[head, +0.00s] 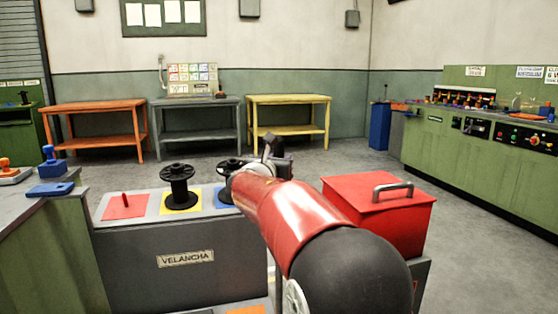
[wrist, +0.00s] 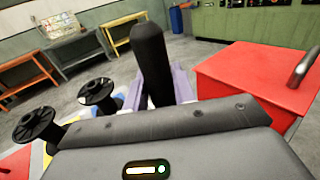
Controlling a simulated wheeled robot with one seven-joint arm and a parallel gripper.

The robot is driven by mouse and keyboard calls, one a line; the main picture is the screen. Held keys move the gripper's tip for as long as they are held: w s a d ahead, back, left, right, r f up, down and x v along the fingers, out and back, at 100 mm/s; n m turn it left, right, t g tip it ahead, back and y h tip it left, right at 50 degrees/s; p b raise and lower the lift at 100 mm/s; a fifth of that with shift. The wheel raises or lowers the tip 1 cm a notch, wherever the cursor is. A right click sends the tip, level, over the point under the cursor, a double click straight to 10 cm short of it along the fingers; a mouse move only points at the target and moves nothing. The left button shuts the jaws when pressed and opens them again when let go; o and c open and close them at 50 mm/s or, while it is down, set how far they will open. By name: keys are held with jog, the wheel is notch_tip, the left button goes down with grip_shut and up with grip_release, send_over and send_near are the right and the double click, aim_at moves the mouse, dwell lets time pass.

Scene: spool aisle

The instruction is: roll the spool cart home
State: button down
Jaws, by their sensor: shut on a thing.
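The grey spool cart (head: 130,262), labelled VELANCHA, stands in front of me with red, yellow and blue pads on its top. One black spool (head: 180,188) stands upright on the yellow pad. A second black spool (head: 229,167) is on the blue pad, partly hidden by my arm. The red pad (head: 112,208) holds only a thin red peg. My gripper (wrist: 158,88) is shut on a black upright handle (wrist: 150,52), with its purple fingers around it. In the head view my red arm hides most of the gripper and the handle's foot.
A red box with a metal handle (head: 372,222) stands close at right. A green counter (head: 50,250) is at left. Orange (head: 97,107), grey (head: 193,104) and yellow (head: 288,99) tables line the back wall. Green machine benches (head: 480,165) run along the right. Open floor lies between.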

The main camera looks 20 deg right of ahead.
jog(key=shift+w+r, duration=0.1)
jog(key=shift+r, duration=0.15)
jog(key=c, duration=1.2)
grip_release()
jog(key=shift+w+f, duration=0.15)
jog(key=shift+w, duration=0.05)
jog(key=b+v, duration=0.1)
jog(key=v, duration=0.7)
